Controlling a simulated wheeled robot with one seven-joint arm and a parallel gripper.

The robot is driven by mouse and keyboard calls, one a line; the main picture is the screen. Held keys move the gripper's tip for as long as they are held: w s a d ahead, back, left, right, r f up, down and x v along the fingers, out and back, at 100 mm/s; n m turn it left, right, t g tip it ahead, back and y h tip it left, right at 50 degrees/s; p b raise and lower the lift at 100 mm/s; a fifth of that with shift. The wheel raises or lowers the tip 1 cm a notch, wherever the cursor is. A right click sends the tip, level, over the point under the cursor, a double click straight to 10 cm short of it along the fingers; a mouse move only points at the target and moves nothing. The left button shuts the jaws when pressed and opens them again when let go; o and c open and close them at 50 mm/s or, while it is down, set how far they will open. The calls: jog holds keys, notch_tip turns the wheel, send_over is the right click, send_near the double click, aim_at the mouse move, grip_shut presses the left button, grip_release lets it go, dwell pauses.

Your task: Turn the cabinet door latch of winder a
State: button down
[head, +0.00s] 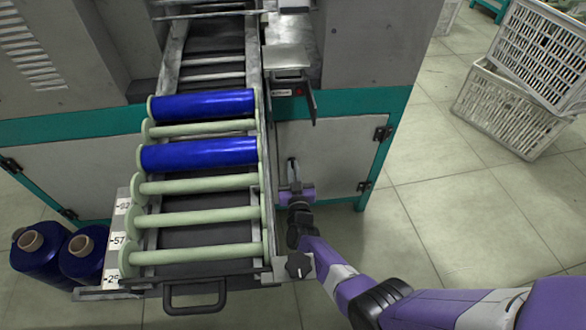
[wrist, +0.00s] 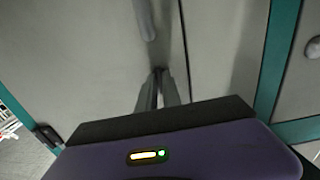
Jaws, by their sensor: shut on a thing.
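The cabinet door (head: 325,155) is a pale grey panel in a teal frame below the winder (head: 365,45). Its latch (head: 292,168) is a small grey upright piece near the door's left edge. My gripper (head: 294,186) is at the latch's lower end, and its purple body hides part of it. In the wrist view my two dark fingers (wrist: 161,88) are close together, shut at the latch, and their contact is mostly hidden. A grey rounded bar (wrist: 145,18) shows beyond the fingertips against the door. The door looks closed.
Left of the door, a rack (head: 265,215) holds blue bobbins (head: 200,153) and pale green rollers (head: 200,216), with a black handle (head: 195,297) in front. Blue yarn cones (head: 82,258) stand at lower left. White crates (head: 510,110) lie at right. The floor (head: 455,215) right of the door is clear.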

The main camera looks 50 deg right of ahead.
jog(key=c, duration=1.5)
grip_release()
jog(key=shift+s+a, duration=0.1)
jog(key=shift+p+v, duration=1.85)
jog(key=shift+v, duration=1.95)
